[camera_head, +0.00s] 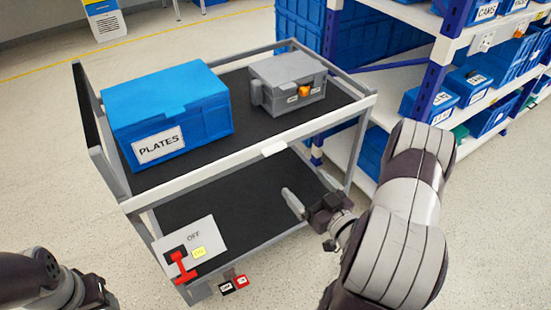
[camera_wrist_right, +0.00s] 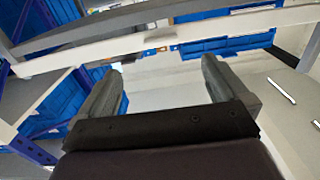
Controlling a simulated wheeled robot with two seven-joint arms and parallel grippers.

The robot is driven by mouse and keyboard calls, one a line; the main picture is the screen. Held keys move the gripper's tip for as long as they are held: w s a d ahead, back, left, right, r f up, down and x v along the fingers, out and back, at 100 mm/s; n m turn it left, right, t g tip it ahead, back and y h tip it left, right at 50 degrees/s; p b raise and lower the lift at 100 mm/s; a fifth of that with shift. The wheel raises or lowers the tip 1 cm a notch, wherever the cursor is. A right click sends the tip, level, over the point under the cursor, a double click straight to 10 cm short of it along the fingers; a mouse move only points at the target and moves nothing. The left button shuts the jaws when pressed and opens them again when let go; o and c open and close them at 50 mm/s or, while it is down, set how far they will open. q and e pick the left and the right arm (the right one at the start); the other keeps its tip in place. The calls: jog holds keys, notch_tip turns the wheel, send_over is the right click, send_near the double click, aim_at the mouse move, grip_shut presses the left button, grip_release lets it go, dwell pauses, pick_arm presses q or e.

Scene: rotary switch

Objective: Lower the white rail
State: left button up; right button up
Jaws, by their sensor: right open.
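The white rail (camera_head: 235,168) runs along the front of the cart's upper shelf in the head view, at the height of that shelf. A small white plate (camera_head: 274,148) sits on it. A pale rail (camera_wrist_right: 140,42) crosses the top of the right wrist view, beyond the fingertips. My right gripper (camera_head: 306,188) is open and empty in front of the cart, below the rail and apart from it. Its two fingers stand wide apart in the wrist view (camera_wrist_right: 164,66). My left gripper (camera_head: 95,292) is at the lower left edge, its fingers not clearly shown.
A blue PLATES box (camera_head: 165,105) and a grey box with an orange knob (camera_head: 288,82) stand on the upper shelf. A panel marked OFF (camera_head: 205,232) with a red handle (camera_head: 182,267) is at the cart's front left. Shelving with blue bins (camera_head: 465,85) stands right.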

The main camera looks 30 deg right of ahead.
jog(key=w, duration=0.8)
jog(key=w+a, duration=0.1)
jog(key=w, duration=0.4)
jog(key=shift+r, duration=0.25)
jog(key=c, duration=1.5)
notch_tip(320, 180, down, 6)
jog(key=b, duration=0.5)
jog(key=shift+s, duration=0.15)
jog(key=o, duration=1.5)
jog(key=p, duration=0.1)
send_near(277, 152)
jog(key=s+f, duration=0.4)
jog(key=f, duration=0.2)
